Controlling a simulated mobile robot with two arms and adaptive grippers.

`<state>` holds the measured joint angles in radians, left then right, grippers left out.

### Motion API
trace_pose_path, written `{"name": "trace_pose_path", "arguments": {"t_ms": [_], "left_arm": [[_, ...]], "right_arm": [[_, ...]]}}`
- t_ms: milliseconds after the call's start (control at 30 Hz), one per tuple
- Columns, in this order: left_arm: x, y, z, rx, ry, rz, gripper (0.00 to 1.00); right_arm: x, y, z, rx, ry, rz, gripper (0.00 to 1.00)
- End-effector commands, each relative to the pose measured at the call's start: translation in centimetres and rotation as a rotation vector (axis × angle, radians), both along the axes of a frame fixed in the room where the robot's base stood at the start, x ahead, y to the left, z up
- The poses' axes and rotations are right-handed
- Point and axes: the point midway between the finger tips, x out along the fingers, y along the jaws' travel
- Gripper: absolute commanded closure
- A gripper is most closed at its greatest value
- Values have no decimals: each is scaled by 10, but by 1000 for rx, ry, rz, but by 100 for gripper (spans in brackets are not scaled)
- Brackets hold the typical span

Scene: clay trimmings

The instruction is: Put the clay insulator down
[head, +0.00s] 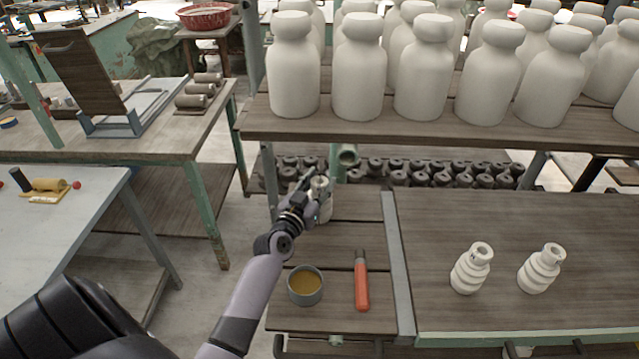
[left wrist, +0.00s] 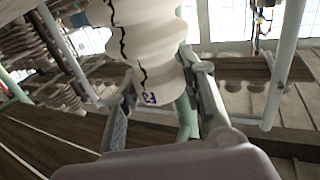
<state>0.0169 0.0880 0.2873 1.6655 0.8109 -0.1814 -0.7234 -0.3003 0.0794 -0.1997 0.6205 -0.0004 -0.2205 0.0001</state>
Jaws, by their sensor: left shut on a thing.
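A pale clay insulator (head: 322,205) is between the fingers of my left gripper (head: 313,184), over the far left part of the small wooden table. In the left wrist view the insulator (left wrist: 148,45) is white and ribbed, with a dark jagged crack line and a small blue mark near its lower end. The left gripper's fingers (left wrist: 160,98) are shut on it from both sides. Whether its base touches the table cannot be told. Two similar ribbed insulators (head: 471,268) (head: 540,268) stand on the board at the right. My right gripper is not in view.
The small wooden table (head: 330,325) holds a grey bowl of brown liquid (head: 305,286) and a red-handled tool (head: 361,282). A grey metal strip (head: 397,262) borders the right board. A shelf (head: 400,126) of large white bottles stands behind, with dark pieces below.

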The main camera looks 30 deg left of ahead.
Motion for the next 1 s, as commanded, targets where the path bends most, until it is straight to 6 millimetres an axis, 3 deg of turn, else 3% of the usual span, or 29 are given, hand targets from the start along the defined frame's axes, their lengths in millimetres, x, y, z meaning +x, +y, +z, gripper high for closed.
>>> {"name": "trace_pose_path", "arguments": {"t_ms": [67,100,367,733,867,1000], "left_arm": [[0,0,-1,1,-5,1,100],[0,0,-2,0,0,0,62],[0,0,-2,0,0,0,44],[0,0,3,0,0,0,43],[-17,-3,-2,0,2,-1,43],[-47,-7,-3,2,3,0,43]], "right_arm": [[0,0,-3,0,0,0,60],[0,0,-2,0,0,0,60],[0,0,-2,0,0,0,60],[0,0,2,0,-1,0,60],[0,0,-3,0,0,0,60],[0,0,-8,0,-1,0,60]]}}
